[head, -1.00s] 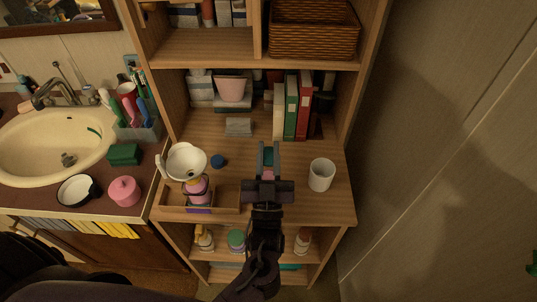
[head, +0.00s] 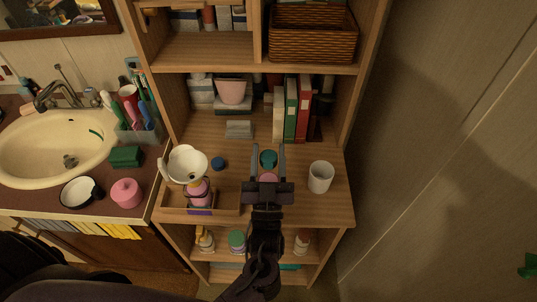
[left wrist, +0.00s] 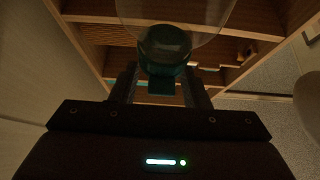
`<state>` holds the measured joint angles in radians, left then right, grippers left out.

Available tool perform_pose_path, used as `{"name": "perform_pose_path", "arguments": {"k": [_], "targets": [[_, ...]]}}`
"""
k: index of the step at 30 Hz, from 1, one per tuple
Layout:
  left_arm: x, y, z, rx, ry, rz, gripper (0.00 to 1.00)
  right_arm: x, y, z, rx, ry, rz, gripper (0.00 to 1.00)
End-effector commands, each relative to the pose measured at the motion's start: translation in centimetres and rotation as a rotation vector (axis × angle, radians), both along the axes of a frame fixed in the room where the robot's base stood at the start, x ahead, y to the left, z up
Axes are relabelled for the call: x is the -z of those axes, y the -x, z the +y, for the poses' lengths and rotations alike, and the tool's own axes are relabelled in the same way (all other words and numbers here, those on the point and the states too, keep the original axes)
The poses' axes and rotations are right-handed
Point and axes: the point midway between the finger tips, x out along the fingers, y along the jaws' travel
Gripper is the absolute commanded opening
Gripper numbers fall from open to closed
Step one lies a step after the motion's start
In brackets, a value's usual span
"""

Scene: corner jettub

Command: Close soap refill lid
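A teal round lid (head: 268,158) shows between the fingertips of my left gripper (head: 268,150), with a pink part (head: 268,177) just below it. My left gripper is open, with one finger on each side of the lid and gaps beside it. In the left wrist view the dark teal lid (left wrist: 165,50) sits at the fingertips, against a clear rounded body (left wrist: 205,14). Whether the lid is fully seated cannot be told. My right gripper is not in view.
A white funnel (head: 188,164) stands on a pink bottle (head: 198,188) in a wooden tray (head: 228,207). A blue cap (head: 219,163) lies beside it. A white cup (head: 320,177) is to the right. Books (head: 290,108) stand behind. The sink (head: 50,150) is left.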

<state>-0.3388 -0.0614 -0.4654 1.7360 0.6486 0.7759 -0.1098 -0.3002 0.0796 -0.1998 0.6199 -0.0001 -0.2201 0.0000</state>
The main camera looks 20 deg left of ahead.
Motion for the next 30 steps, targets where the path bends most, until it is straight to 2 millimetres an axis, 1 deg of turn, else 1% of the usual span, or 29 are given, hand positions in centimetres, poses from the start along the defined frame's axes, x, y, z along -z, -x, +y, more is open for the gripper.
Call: {"name": "perform_pose_path", "arguments": {"k": [5, 8, 15, 21, 25, 30], "targets": [[0.0, 0.0, 0.0, 0.0, 0.0, 0.0, 0.42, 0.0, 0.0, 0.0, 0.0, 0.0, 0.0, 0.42], [0.6, 0.6, -0.2, 0.0, 0.001, 0.002, 0.42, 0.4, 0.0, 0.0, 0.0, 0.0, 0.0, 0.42], [2.9, 3.8, -1.1, 0.001, 0.001, 0.004, 0.42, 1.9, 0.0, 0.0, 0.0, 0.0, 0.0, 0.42], [4.0, 5.9, -1.7, 0.0, 0.0, 0.001, 0.42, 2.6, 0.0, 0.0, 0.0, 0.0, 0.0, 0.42], [4.2, 6.4, -1.8, -0.001, 0.001, 0.0, 0.42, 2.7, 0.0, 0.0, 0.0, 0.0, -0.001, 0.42], [4.1, 6.4, -1.8, -0.001, 0.001, 0.0, 0.42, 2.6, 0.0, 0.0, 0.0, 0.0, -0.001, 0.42]]}}
